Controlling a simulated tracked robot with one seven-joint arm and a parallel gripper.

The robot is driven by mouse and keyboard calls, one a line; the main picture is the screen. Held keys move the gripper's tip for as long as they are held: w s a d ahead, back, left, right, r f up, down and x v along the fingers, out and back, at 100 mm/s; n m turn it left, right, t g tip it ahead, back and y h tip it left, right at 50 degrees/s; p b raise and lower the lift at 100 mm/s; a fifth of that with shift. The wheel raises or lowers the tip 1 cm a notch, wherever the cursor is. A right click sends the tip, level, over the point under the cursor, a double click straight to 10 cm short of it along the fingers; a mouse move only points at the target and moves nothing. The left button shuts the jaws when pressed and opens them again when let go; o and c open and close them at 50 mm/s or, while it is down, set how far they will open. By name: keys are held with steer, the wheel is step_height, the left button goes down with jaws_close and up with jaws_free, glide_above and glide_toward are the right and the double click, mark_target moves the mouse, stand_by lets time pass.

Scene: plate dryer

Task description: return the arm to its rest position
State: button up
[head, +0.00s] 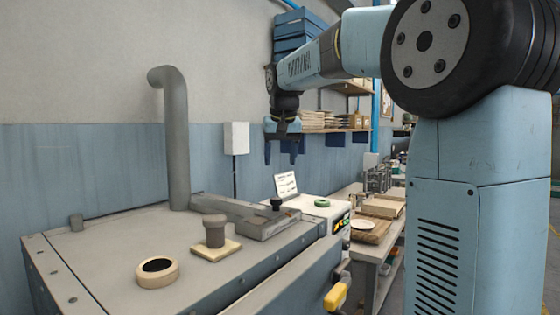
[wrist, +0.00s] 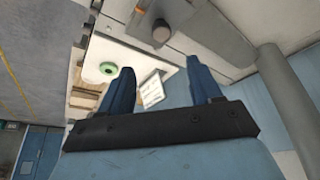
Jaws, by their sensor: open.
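My gripper (head: 284,158) hangs at the end of my raised arm, near the middle of the head view. Its two blue fingers point down and stand apart, with nothing visible between them. In the wrist view my gripper (wrist: 160,70) shows both fingers spread, with free space between the tips. The plate dryer (head: 110,245) is a grey-topped machine at the lower left of the head view. My gripper is above and behind the dryer's right end in that view, clear of its top.
On the dryer lie a wooden ring (head: 157,272) and a knob on a pale square plate (head: 216,248). A grey pipe (head: 175,140) rises behind. A white control unit with a green ring (head: 322,203) and a workbench (head: 370,250) stand to the right. A shelf (head: 345,130) is on the wall.

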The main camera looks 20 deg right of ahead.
steer(key=s+f, duration=0.6)
steer(key=s, duration=0.4)
steer(key=s+d+f, duration=0.1)
steer(key=s+f, duration=0.5)
steer(key=s, duration=0.5)
steer(key=s+d+f+n+t, duration=0.1)
steer(key=s+f, duration=0.5)
steer(key=s, duration=0.4)
steer(key=shift+s, duration=0.25)
steer(key=shift+d+f, duration=0.1)
steer(key=shift+d, duration=0.05)
